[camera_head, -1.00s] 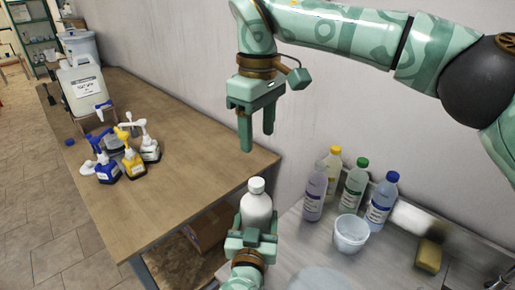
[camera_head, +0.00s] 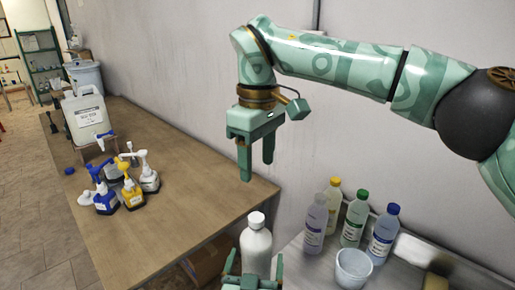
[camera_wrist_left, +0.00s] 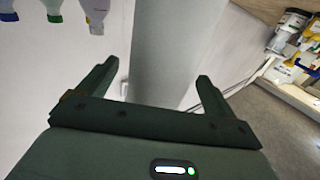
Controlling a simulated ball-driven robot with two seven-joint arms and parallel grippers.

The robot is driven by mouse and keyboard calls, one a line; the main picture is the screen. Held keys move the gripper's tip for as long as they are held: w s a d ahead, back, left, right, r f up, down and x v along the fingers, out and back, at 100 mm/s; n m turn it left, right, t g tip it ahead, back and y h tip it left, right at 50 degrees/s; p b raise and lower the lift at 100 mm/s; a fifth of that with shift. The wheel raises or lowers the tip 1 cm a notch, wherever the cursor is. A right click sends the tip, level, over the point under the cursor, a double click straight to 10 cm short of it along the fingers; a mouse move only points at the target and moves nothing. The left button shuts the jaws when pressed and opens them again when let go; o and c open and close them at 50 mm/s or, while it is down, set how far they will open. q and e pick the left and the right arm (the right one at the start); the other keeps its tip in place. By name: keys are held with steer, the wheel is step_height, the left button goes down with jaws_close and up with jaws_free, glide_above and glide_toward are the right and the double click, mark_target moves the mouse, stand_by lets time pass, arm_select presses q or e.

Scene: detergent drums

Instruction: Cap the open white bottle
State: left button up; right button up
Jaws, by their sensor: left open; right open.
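The white bottle (camera_head: 256,250) stands upright low in the head view, with a white cap (camera_head: 257,220) on its neck. I cannot tell how tightly the cap sits. My left gripper (camera_head: 254,262) is open, with one finger on each side of the bottle's lower body. The left wrist view shows the bottle (camera_wrist_left: 172,55) as a pale column between the fingers (camera_wrist_left: 160,72), with gaps visible. The bottle's base is hidden. My right gripper (camera_head: 256,171) is open and empty, pointing down above the cap and clear of it.
A wooden table (camera_head: 190,190) at left holds spray bottles (camera_head: 131,190) and a large white jug (camera_head: 85,119). At right, several capped bottles (camera_head: 352,218) and a white tub (camera_head: 353,268) stand on a grey counter. A wall (camera_head: 390,140) runs behind.

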arm_select(q)
steer(key=s+a+p, duration=0.2)
steer(key=s, duration=1.2)
